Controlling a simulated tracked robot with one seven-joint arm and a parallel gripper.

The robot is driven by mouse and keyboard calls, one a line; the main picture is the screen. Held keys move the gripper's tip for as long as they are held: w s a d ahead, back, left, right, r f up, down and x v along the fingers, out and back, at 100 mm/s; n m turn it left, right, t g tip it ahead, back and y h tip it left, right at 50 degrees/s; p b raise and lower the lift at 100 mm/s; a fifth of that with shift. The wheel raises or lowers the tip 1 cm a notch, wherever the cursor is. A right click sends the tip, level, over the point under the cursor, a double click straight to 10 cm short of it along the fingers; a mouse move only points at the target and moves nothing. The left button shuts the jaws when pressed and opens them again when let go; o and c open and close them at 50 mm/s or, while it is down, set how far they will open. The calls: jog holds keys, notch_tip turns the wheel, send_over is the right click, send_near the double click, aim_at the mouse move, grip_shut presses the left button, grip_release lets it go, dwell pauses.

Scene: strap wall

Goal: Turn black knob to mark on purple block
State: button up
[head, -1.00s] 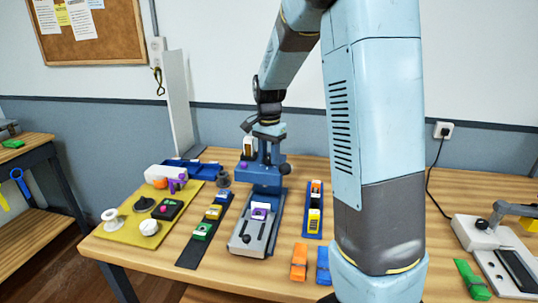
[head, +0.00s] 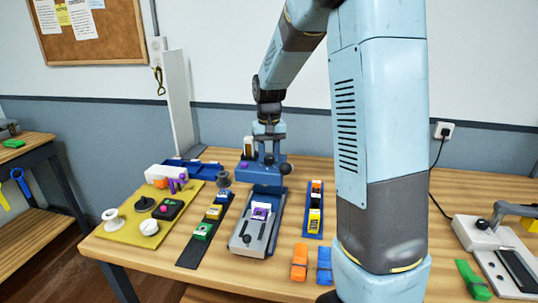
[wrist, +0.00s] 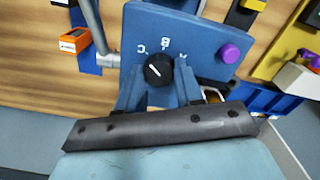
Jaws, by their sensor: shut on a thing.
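The black knob (wrist: 158,69) sits on the blue sloped head (wrist: 190,38) of the press, among the printed letters A, B and C. Its white pointer line points up and left in the wrist view, toward C. My gripper (wrist: 157,80) has one finger on each side of the knob and is shut on it. In the head view my gripper (head: 269,158) reaches down to the press head from behind, and the knob is hidden there. The purple block (head: 261,210) with a pale top sits on the grey press base; its mark is too small to read.
A purple button (wrist: 229,54) is on the press head beside the knob. A black lever ball (head: 285,169) sticks out at the press's right. A dark strip (head: 190,253) with coloured blocks and a yellow board (head: 122,228) lie left; a blue tray (head: 314,234) lies right.

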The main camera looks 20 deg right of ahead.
aim_at(269, 156)
jog(key=shift+w+n, duration=0.1)
jog(key=shift+n, duration=0.8)
jog(key=o, duration=1)
jog(key=shift+o, duration=0.2)
notch_tip(269, 156, up, 14)
jog(key=shift+f, duration=0.15)
